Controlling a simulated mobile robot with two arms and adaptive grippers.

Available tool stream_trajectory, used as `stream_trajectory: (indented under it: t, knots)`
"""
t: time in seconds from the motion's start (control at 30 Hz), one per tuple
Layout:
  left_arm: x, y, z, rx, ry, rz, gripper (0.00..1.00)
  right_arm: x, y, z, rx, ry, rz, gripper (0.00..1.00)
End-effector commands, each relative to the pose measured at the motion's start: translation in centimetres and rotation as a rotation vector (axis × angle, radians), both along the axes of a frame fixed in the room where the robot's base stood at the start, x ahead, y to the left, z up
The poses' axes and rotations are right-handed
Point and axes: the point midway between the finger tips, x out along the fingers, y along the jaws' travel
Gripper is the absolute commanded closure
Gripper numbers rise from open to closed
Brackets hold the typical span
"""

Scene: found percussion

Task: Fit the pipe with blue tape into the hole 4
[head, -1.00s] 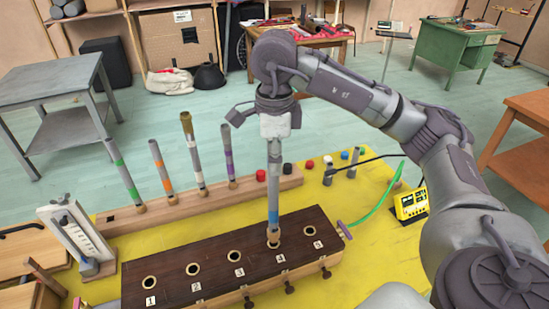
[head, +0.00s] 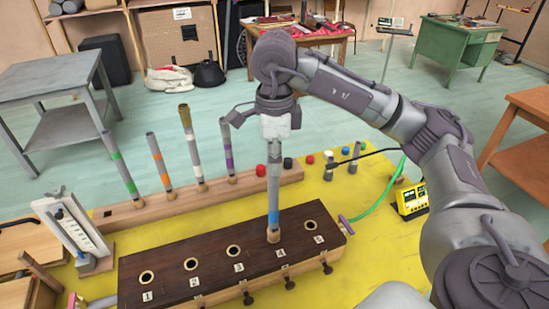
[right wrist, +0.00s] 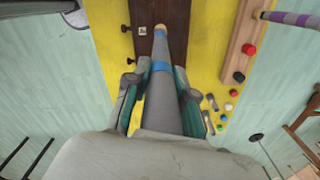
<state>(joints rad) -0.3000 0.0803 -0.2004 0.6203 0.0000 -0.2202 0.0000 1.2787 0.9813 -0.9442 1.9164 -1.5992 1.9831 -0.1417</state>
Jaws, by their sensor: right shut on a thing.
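The grey pipe with blue tape (head: 273,195) is upright, its tape band near its lower end. My right gripper (head: 275,140) is shut on its upper part; the pipe also shows between the fingers in the right wrist view (right wrist: 163,90). The pipe's lower end meets the dark wooden box (head: 205,279) at hole 4 (head: 273,240), behind the label 4. The pipe covers the hole, and I cannot tell how deep the end sits in it. Holes 1, 2, 3 and 5 (head: 310,225) look empty. My left gripper is not in view.
A wooden rack (head: 260,183) behind the box holds pipes with green (head: 117,158), orange (head: 157,157), white (head: 193,150) and purple (head: 227,150) tape. A white gauge board (head: 70,225) stands left. A yellow meter (head: 411,201) and green cable lie right.

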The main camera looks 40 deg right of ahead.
Motion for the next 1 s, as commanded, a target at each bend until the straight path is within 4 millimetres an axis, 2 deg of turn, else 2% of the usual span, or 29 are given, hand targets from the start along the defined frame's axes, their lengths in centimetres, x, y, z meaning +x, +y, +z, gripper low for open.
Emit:
stream_trajectory:
  t: [0.3,0.33,0.47,0.5,0.83,1.0]
  knots:
    - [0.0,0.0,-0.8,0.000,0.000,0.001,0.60,0.0,0.0,-0.9,0.001,-0.001,0.000,1.00]
    - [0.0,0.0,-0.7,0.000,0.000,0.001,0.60,0.0,0.0,-0.8,0.000,-0.001,0.000,0.71]
    - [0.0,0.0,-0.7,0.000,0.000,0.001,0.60,0.0,0.0,-0.7,0.000,0.000,0.000,0.49]
    - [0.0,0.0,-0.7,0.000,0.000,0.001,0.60,0.0,0.0,-0.7,0.000,0.000,0.000,0.46]
    - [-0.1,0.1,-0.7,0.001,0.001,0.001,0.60,0.0,0.0,-0.5,-0.001,-0.001,0.000,0.46]
    - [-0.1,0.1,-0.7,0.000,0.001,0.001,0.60,0.1,0.0,1.5,0.000,-0.005,0.000,0.46]
